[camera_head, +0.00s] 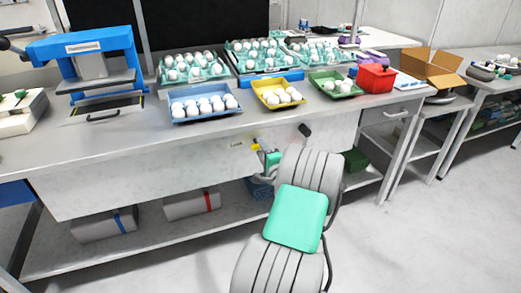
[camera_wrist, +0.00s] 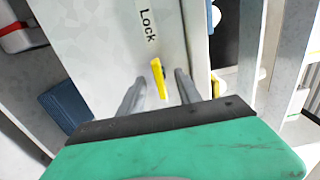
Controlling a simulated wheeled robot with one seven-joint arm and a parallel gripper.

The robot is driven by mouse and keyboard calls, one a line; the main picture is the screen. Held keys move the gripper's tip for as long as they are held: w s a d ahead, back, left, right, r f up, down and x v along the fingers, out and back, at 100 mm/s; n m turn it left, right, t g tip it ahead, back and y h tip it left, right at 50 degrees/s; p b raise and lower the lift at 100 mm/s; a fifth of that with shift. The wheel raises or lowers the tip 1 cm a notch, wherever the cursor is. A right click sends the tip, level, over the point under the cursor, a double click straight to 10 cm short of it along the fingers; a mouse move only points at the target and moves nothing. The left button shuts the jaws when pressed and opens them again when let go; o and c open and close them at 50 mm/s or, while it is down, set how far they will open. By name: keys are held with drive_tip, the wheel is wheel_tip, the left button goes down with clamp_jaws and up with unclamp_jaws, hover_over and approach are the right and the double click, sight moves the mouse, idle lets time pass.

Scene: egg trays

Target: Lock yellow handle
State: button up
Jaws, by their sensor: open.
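The yellow handle (camera_wrist: 160,78) stands out from the pale front panel of the bench (camera_wrist: 110,35), beside the printed word "Lock" (camera_wrist: 148,25). In the head view the yellow handle (camera_head: 255,147) shows small on the drawer front, just left of my wrist. My gripper (camera_wrist: 157,88) is open in the wrist view, with one grey finger on each side of the handle. The handle lies between the fingers in the picture, and I see gaps on both sides. I cannot tell how far the fingertips reach past it. In the head view my arm hides most of the gripper.
On the bench top (camera_head: 130,140) stand a blue tray (camera_head: 205,119), a yellow tray (camera_head: 280,107) and a green tray (camera_head: 350,94) of eggs, and a red box (camera_head: 376,80). A lower shelf (camera_head: 150,238) holds grey boxes.

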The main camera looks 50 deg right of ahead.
drive_tip(key=shift+s, duration=0.1)
drive_tip(key=s+a+r+p, duration=0.1)
drive_tip(key=s+a+r, duration=0.4)
drive_tip(key=s, duration=0.4)
drive_tip(key=s+a+r+p, duration=0.1)
drive_tip(key=s+a+r, duration=0.4)
drive_tip(key=s, duration=0.4)
drive_tip(key=shift+a+p, duration=0.35)
drive_tip(key=shift+a, duration=0.05)
